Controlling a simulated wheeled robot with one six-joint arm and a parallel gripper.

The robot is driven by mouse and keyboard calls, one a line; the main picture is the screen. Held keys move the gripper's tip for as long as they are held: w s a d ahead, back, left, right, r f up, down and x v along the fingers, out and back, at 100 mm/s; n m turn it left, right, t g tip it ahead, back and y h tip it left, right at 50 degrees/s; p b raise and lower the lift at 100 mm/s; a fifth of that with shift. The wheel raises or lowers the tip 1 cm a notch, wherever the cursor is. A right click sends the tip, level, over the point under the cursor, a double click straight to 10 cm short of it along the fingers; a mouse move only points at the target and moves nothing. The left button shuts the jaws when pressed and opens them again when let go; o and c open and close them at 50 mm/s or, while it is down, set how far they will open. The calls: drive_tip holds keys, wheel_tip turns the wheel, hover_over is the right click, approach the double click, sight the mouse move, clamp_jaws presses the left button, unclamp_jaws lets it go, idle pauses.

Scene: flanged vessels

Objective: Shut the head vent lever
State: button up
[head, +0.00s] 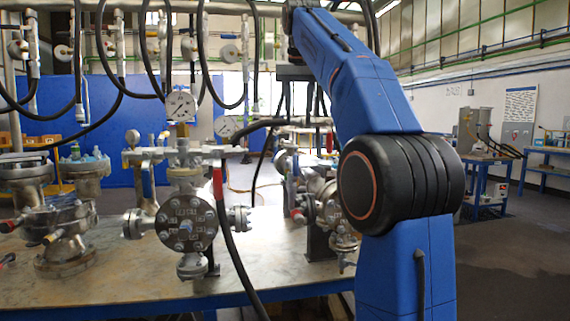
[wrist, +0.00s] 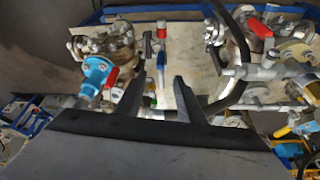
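A flanged vessel (head: 187,225) stands on the bench, with a pressure gauge (head: 181,105) above it. A red-handled lever (head: 218,182) hangs down at the right of its top pipework; I cannot tell for certain that it is the head vent lever. In the wrist view, red handles show at the left (wrist: 112,76) and upper right (wrist: 260,28); I cannot match them to the head view. My gripper (wrist: 163,77) is open, its two dark fingers apart with nothing held between them. It appears apart from the vessels. My blue arm covers part of the head view.
A second flanged vessel (head: 322,205) stands partly behind my arm. More flanged fittings (head: 65,240) crowd the bench's left. Open floor (head: 515,245) lies to the right.

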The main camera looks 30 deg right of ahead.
sight(296, 156)
drive_tip(key=x, duration=1.7)
drive_tip(key=shift+w+d, duration=0.1)
drive_tip(key=shift+w, duration=0.3)
clamp_jaws()
